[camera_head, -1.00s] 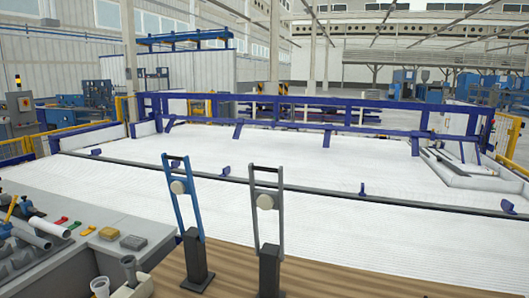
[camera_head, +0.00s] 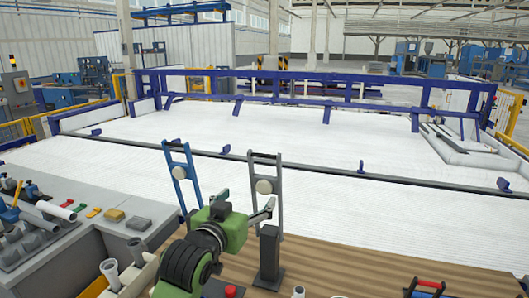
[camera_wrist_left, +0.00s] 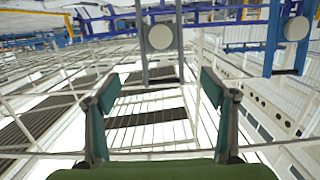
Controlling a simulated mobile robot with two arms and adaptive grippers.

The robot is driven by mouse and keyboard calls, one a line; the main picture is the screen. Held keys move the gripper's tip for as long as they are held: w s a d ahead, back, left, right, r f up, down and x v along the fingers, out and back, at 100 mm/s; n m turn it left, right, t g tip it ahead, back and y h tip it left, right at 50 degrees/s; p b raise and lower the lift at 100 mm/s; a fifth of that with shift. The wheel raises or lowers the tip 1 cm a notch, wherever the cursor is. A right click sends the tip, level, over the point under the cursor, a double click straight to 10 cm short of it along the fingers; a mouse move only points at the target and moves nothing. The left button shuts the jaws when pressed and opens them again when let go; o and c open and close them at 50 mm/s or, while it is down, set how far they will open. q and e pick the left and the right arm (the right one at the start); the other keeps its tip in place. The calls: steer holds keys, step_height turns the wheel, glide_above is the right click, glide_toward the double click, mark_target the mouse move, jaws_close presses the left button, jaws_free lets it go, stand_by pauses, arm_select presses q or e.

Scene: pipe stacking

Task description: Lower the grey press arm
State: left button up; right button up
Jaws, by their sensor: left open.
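The grey press arm (camera_head: 279,212) stands upright on its dark post (camera_head: 268,258), with a pale round disc near its middle. In the left wrist view the grey arm (camera_wrist_left: 144,42) shows at the top centre, its disc between the rails. The blue press arm (camera_head: 180,175) stands upright to its left. My left gripper (camera_head: 247,198) is open and empty, just in front of the grey arm. In the left wrist view the open fingers (camera_wrist_left: 160,88) are spread either side of the grey arm's line, apparently without touching it. My left gripper hides the blue arm's post.
A grey bench (camera_head: 70,255) with pipes and coloured buttons is at the left. A wooden tabletop (camera_head: 345,272) lies below the presses. A red-handled item (camera_head: 428,284) stands at the lower right. A blue-railed white bed (camera_head: 300,140) spreads behind.

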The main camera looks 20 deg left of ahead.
arm_select(q)
steer(key=t, duration=0.1)
glide_toward(264, 155)
steer(key=w+p, duration=0.5)
steer(key=w, duration=0.4)
steer(key=shift+w, duration=0.25)
steer(key=shift+w+d+f, duration=0.1)
steer(key=shift+w+f, duration=0.05)
steer(key=shift+w, duration=0.4)
